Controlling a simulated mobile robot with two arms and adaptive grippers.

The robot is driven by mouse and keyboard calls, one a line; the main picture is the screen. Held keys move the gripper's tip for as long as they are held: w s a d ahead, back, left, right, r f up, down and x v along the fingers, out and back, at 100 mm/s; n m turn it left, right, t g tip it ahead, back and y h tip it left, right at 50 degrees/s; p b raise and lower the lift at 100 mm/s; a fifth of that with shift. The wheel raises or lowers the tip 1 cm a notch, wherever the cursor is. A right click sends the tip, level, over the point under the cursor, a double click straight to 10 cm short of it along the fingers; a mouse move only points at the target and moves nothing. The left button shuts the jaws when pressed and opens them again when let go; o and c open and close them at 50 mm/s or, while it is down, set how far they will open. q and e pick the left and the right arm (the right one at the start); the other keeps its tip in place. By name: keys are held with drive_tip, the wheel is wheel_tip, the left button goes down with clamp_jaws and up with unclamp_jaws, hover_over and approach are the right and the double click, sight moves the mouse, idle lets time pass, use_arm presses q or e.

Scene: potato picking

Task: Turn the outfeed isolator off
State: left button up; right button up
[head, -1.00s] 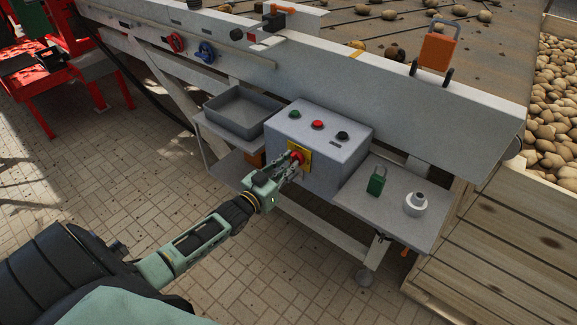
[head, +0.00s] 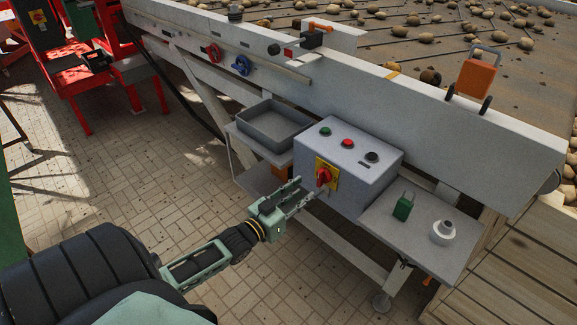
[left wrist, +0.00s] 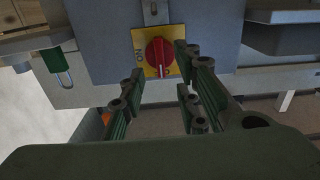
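The isolator is a red rotary knob (head: 323,177) on a yellow plate, on the front of a grey control box (head: 375,180). In the left wrist view, which looks upside down, the knob (left wrist: 158,57) has its grip bar roughly upright, with "ON" lettering to its left. A finger hides part of the plate's right edge. My left gripper (head: 307,189) is open and empty, just in front of and below the knob. Its fingers (left wrist: 160,92) are spread and appear clear of the knob. My right gripper is not in view.
The box top has green (head: 325,132), red (head: 347,143) and black (head: 371,156) buttons. A green padlock (head: 402,209) and a white fitting (head: 443,231) sit on the right shelf. An empty grey tray (head: 258,138) stands left of the box. Another red-on-yellow switch (head: 37,16) is on the red machine.

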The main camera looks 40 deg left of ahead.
use_arm(q)
drive_tip(key=shift+s+a, duration=0.2)
drive_tip(key=shift+s, duration=2.45)
drive_tip(key=s+d+f+g+y+b, duration=0.1)
drive_tip(key=s+f+g, duration=0.25)
drive_tip(key=f, duration=0.65)
drive_tip(key=s+d+f+g, duration=0.15)
drive_tip(key=s+f, duration=0.35)
drive_tip(key=f, duration=0.5)
drive_tip(key=s+f+g+y+b, duration=0.1)
drive_tip(key=s+f+g, duration=0.25)
drive_tip(key=f, duration=0.75)
drive_tip(key=s+d+f+g, duration=0.2)
drive_tip(key=s+d+f, duration=0.2)
drive_tip(key=s, duration=0.5)
drive_tip(key=s+d+f+m+g+b, duration=0.1)
drive_tip(key=s+d+f+g, duration=0.2)
drive_tip(key=s+f, duration=0.5)
drive_tip(key=s+d+f+g+b, duration=0.1)
drive_tip(key=s+d+f+g, duration=0.2)
drive_tip(key=s, duration=0.8)
wheel_tip(320, 180, down, 4)
drive_tip(key=d, duration=0.2)
drive_tip(key=shift+s+d+m+h, duration=0.3)
drive_tip(key=shift+m+h, duration=0.1)
